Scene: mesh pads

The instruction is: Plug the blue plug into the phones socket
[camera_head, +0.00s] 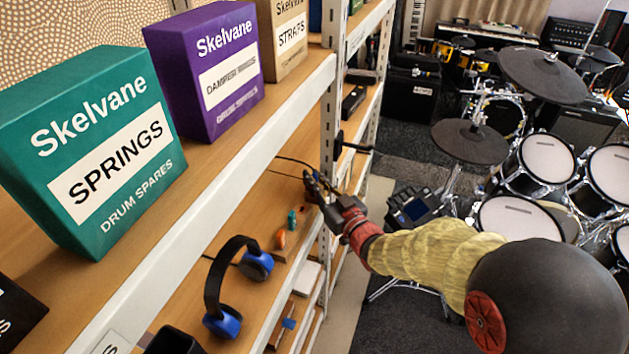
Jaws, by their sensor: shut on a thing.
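My gripper (314,187) is at the shelf's right end, above the lower board, with my arm reaching in from the right. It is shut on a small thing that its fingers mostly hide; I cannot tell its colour. A thin dark cable (292,160) runs close to the fingers. A teal plug-like piece (292,219) and an orange one (281,238) lie on the lower board just below left of the gripper. No phones socket can be made out. A dark module with a blue screen (414,208) stands right of the gripper, partly behind my arm.
Green (90,150), purple (205,70) and tan (285,35) boxes stand on the upper shelf. A grey shelf post (332,110) rises close to the gripper. A drum kit (515,160) fills the right.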

